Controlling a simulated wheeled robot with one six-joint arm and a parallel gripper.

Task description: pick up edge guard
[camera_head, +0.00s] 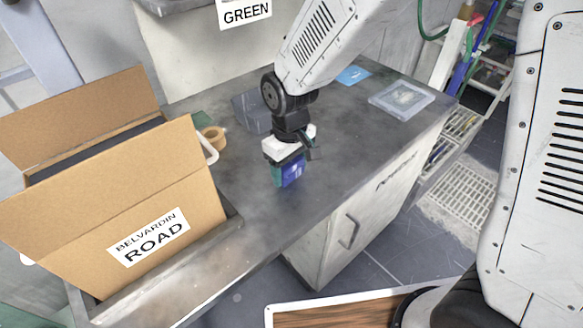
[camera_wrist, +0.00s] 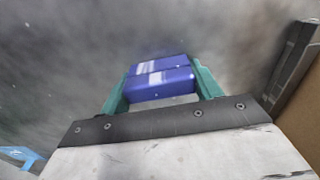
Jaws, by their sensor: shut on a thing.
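The edge guard appears to be the small blue block with pale label patches (camera_head: 292,173). It is between the green fingers of my gripper (camera_head: 284,175), over the grey bench top. In the wrist view the blue block (camera_wrist: 160,78) sits between the two teal fingers (camera_wrist: 160,92), which touch it on both sides. My gripper is shut on it and points down. The bench surface behind it is blurred in the wrist view, so I cannot tell how far the block is above the bench.
An open cardboard box (camera_head: 185,205) labelled "BELVARDIN ROAD" stands at the left. A tape roll (camera_head: 214,138) lies beside it. A grey block (camera_head: 250,112) is behind my gripper. A clear flat case (camera_head: 401,100) and blue sheet (camera_head: 353,75) lie at the back right. The bench's right front is clear.

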